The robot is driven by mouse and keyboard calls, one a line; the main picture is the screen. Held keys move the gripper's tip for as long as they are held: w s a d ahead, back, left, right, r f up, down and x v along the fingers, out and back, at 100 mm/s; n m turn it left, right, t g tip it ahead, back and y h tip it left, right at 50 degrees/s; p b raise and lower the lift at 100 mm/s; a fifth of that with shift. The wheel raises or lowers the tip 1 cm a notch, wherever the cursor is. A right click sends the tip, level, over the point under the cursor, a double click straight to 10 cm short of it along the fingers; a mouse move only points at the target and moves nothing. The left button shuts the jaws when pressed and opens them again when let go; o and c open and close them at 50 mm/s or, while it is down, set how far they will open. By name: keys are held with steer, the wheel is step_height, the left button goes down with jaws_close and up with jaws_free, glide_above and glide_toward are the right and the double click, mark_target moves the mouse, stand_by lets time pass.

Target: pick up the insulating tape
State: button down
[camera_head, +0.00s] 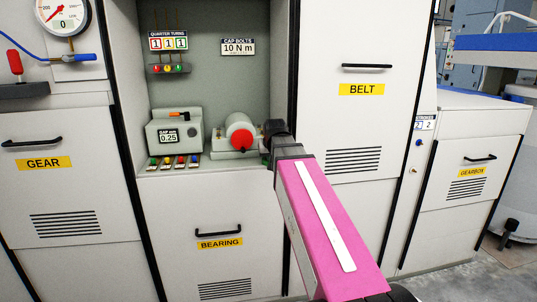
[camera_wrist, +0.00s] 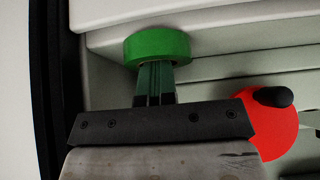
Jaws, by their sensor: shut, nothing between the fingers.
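A green ring-shaped roll, the insulating tape (camera_wrist: 157,45), shows in the wrist view just beyond my fingertips, against the pale surfaces of the bay. My gripper (camera_wrist: 154,68) is shut and empty. Its fingertips overlap the roll's lower edge in the picture; I cannot tell whether they touch it.
The red-faced device (camera_head: 240,140) stands just left of my gripper; its red disc with a black knob (camera_wrist: 270,118) is right in the wrist view. A gap gauge box (camera_head: 175,133) stands further left. The bay's dark right edge and the BELT cabinet (camera_head: 360,120) are close on the right.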

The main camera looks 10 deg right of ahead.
steer(key=shift+s, duration=0.3)
steer(key=shift+w+r, duration=0.1)
steer(key=shift+r, duration=0.15)
